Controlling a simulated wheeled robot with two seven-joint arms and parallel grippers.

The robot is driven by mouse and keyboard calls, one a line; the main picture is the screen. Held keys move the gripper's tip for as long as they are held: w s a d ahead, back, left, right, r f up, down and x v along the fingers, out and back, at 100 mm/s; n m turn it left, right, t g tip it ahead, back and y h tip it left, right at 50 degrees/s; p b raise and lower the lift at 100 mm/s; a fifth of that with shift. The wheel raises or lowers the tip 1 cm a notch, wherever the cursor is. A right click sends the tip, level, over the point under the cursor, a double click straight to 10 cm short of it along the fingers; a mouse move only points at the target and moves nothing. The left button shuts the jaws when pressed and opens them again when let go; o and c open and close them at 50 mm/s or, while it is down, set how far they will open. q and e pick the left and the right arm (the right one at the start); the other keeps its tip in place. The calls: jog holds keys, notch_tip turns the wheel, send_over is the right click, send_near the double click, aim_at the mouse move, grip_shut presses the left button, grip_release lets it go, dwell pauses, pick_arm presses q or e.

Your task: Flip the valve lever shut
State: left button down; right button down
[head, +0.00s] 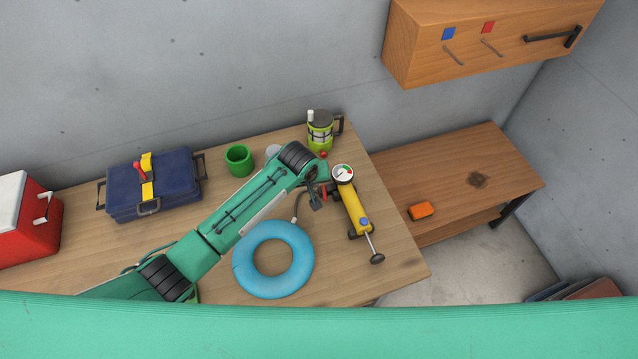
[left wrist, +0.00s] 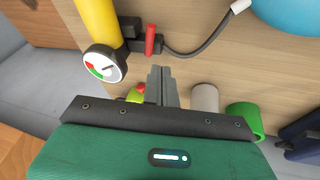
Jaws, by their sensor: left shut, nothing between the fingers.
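A yellow hand pump (head: 354,209) lies on the wooden workbench, with a round gauge (head: 343,173) at its far end. The red valve lever (left wrist: 150,40) sits on a black fitting (left wrist: 130,30) at the pump's side, where a grey hose joins. In the left wrist view the lever points roughly along the pump barrel, across the hose line. In the head view the lever (head: 324,191) is partly hidden by my gripper. My left gripper (left wrist: 161,72) is shut and empty, its tips close to the lever's near end; contact cannot be told. My right gripper is in neither view.
A blue ring (head: 273,259) lies on the bench left of the pump. A green mug (head: 239,160), a lime lantern (head: 321,135) and a navy toolbox (head: 178,180) stand toward the wall. A lower bench (head: 455,180) with an orange block (head: 421,211) is at right.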

pick_arm(q)
jog(key=b+v, duration=0.2)
jog(key=v, duration=0.7)
jog(key=shift+a+r, duration=0.15)
jog(key=shift+r, duration=0.1)
